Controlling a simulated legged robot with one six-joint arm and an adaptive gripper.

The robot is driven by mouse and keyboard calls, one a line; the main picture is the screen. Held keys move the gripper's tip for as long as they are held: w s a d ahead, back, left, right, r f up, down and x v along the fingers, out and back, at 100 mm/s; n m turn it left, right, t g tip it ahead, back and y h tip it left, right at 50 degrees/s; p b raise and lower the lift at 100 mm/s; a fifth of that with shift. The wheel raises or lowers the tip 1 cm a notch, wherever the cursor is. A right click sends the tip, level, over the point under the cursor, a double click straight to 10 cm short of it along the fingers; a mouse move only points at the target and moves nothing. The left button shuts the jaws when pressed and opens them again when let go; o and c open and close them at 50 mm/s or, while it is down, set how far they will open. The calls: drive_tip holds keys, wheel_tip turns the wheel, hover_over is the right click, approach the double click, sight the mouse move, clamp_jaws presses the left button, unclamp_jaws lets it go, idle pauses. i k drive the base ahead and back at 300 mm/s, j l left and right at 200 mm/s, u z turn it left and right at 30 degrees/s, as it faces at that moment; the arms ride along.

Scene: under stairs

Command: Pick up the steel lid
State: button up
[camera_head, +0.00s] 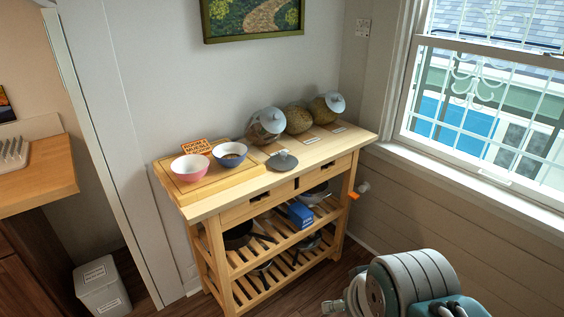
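A round grey lid (282,161) with a small knob on top lies flat on the wooden cart top (315,158), right of a cutting board. It looks like the steel lid. My arm (405,285) shows at the bottom right, well apart from the lid and lower in the picture. A silver part at its left side, cut by the bottom edge, may be my gripper (340,303). Its fingers cannot be made out. Nothing touches the lid.
The cutting board (205,180) holds a pink bowl (190,167) and a blue bowl (230,154). Several glass jars (299,120) stand behind the lid. Pans and a blue box (300,215) sit on the lower shelves. A window (490,90) is at right, a bin (102,288) at lower left.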

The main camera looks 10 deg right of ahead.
sight(283, 162)
drive_tip(key=i+l+u, duration=0.1)
drive_tip(key=i, duration=0.35)
drive_tip(key=i+l+u, duration=0.1)
drive_tip(key=i+l, duration=0.15)
drive_tip(key=i, duration=0.2)
drive_tip(key=i+l+u, duration=0.1)
drive_tip(key=i, duration=0.35)
drive_tip(key=i+l+u, duration=0.1)
drive_tip(key=i+l, duration=0.25)
drive_tip(key=i, duration=0.05)
